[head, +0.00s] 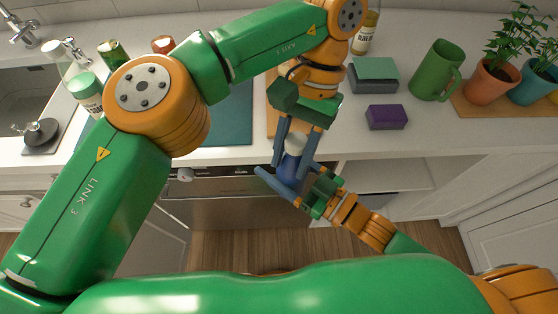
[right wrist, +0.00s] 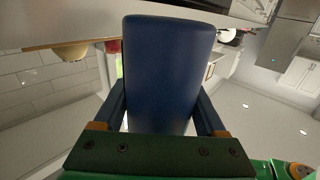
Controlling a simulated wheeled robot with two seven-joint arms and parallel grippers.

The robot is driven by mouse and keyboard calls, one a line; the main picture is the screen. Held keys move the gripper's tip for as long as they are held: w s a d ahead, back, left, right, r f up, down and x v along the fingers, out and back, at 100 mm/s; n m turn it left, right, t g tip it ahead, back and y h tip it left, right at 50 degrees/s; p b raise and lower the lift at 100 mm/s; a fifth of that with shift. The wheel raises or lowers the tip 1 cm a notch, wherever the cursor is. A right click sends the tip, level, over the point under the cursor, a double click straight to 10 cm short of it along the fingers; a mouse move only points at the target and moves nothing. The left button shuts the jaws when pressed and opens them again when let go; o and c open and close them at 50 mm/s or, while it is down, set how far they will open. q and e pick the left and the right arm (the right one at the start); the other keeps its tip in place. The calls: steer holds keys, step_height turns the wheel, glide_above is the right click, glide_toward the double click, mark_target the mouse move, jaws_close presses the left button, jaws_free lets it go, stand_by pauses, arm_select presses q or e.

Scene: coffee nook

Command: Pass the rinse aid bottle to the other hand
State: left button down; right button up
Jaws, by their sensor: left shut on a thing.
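The rinse aid bottle (head: 290,168) is dark blue with a pale top, and hangs in front of the counter edge. My left gripper (head: 293,160) reaches down from above and is shut on it, a finger on each side. My right gripper (head: 286,182) comes from the lower right, its fingers spread around the lower body. In the right wrist view, the bottle's blue body (right wrist: 168,65) fills the space between my right fingers. These lie close along its sides; contact cannot be made out. Its label is not visible.
A sink (head: 28,95) is at left. The dishwasher front (head: 235,200) is below.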

jaws_close()
arm_select(q)
steer(key=shift+c, duration=1.8)
jaws_free()
